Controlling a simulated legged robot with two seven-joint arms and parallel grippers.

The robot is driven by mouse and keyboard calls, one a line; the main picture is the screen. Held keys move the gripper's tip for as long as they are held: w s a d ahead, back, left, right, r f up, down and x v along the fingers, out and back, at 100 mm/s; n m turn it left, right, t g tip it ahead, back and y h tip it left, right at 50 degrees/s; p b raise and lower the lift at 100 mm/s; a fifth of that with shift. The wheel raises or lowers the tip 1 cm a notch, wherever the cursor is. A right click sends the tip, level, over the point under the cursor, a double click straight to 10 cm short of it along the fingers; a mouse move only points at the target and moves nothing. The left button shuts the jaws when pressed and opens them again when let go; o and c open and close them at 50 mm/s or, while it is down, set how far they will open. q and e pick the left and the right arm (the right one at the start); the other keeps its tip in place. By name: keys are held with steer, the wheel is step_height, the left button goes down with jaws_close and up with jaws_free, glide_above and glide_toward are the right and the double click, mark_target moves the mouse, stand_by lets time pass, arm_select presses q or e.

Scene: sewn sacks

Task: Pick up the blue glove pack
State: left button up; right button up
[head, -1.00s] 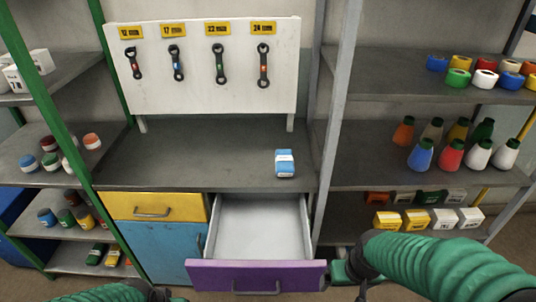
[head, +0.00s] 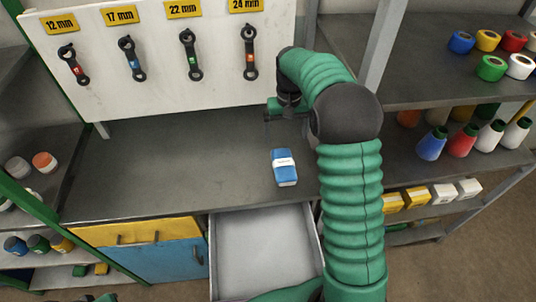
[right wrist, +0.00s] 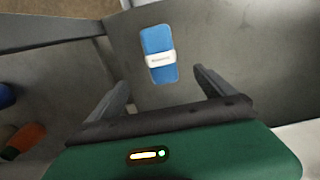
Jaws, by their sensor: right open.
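The blue glove pack (head: 284,167), with a white band around its middle, lies on the grey bench top near its front edge, above the open drawer. It also shows in the right wrist view (right wrist: 158,54), ahead of the fingers. My right gripper (head: 272,115) is over the bench, behind the pack in the head view, apart from it. In the right wrist view its two fingers (right wrist: 160,82) are spread with nothing between them. My left gripper is not in the head view; only a bit of green arm shows at the bottom edge.
An open drawer (head: 262,250), empty where visible, juts out below the pack. A white board (head: 210,62) with several hanging wrenches stands behind the bench. A shelf post (head: 385,45) and shelves with bottles (head: 432,145) and rolls are on the right. The bench left of the pack is clear.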

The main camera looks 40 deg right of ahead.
step_height(320, 180, down, 4)
steer(key=s+a, duration=0.1)
steer(key=s, duration=0.1)
glide_above(284, 162)
steer(key=f, duration=0.5)
steer(key=shift+a+f+p, duration=0.3)
steer(key=shift+a+f, duration=0.05)
steer(key=f, duration=0.2)
steer(key=d+f+p, duration=0.1)
steer(key=f, duration=0.1)
steer(key=shift+s+f, duration=0.15)
steer(key=shift+f, duration=0.55)
steer(key=shift+w+a, duration=0.25)
steer(key=shift+a, duration=0.1)
steer(key=c, duration=0.4)
steer(key=shift+s+d, duration=0.15)
steer(key=shift+d, duration=0.1)
steer(key=c, duration=1.1)
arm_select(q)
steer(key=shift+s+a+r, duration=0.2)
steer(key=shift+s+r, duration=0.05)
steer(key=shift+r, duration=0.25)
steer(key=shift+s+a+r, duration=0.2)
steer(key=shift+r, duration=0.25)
arm_select(e)
steer(key=shift+a, duration=0.1)
